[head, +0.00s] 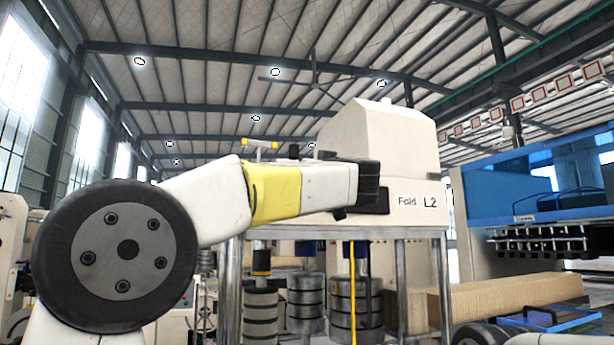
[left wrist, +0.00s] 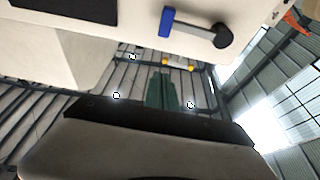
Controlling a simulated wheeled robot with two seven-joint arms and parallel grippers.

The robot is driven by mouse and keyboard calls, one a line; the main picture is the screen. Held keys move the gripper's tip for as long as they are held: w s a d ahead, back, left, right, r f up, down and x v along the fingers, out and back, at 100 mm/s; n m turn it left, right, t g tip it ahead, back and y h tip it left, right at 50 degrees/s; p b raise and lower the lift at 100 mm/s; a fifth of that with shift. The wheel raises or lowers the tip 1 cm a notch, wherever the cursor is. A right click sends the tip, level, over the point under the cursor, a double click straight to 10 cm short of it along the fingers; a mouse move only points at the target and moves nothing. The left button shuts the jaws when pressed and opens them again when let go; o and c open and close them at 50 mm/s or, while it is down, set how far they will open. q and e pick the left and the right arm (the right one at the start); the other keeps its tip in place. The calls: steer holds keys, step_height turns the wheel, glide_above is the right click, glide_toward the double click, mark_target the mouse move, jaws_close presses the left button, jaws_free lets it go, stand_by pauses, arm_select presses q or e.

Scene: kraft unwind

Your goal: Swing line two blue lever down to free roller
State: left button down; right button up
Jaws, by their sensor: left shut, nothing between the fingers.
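The blue lever (left wrist: 168,22) shows in the left wrist view on a pale machine panel. Its blue grip is at the left end of a silver arm, which runs to a dark round pivot (left wrist: 222,36) at the right. In the head view I cannot make out the lever. There my left gripper (head: 376,187) is shut and empty, in front of the cream machine marked "Fold L2" (head: 400,215). The wrist view shows no contact with the lever. My right gripper is out of view. Which roller the lever holds is not clear.
Stacked grey rolls (head: 306,300) stand under the machine between metal posts (head: 402,290). A yellow T-handle (head: 260,145) rises behind my left arm. A blue machine (head: 520,190) and a long brown cardboard stack (head: 510,294) are at the right.

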arm_select(q)
steer(key=w+a+f, duration=0.1)
steer(key=w+a, duration=0.1)
steer(key=w, duration=0.5)
steer(key=shift+a+f, duration=0.2)
steer(key=shift+w+f, duration=0.1)
stand_by(0.5)
steer(key=shift+d+f+m, duration=0.1)
steer(key=shift+f+m, duration=0.15)
steer(key=shift+m, duration=0.25)
steer(key=shift+h, duration=0.4)
steer(key=shift+s+a+f+m+g+h, duration=0.3)
steer(key=shift+a+f+m+h, duration=0.65)
steer(key=shift+f+m, duration=1.55)
steer(key=shift+s+a+f+m+g+h, duration=0.3)
steer(key=shift+a+f+m+h, duration=0.9)
steer(key=shift+m, duration=2.3)
steer(key=shift+s+a+f+m+g+h, duration=0.3)
steer(key=shift+a+f+m+h, duration=0.4)
steer(key=shift+f+m, duration=1.9)
steer(key=shift+w+r+m, duration=0.1)
steer(key=shift+r+m, duration=0.2)
steer(key=shift+r, duration=0.1)
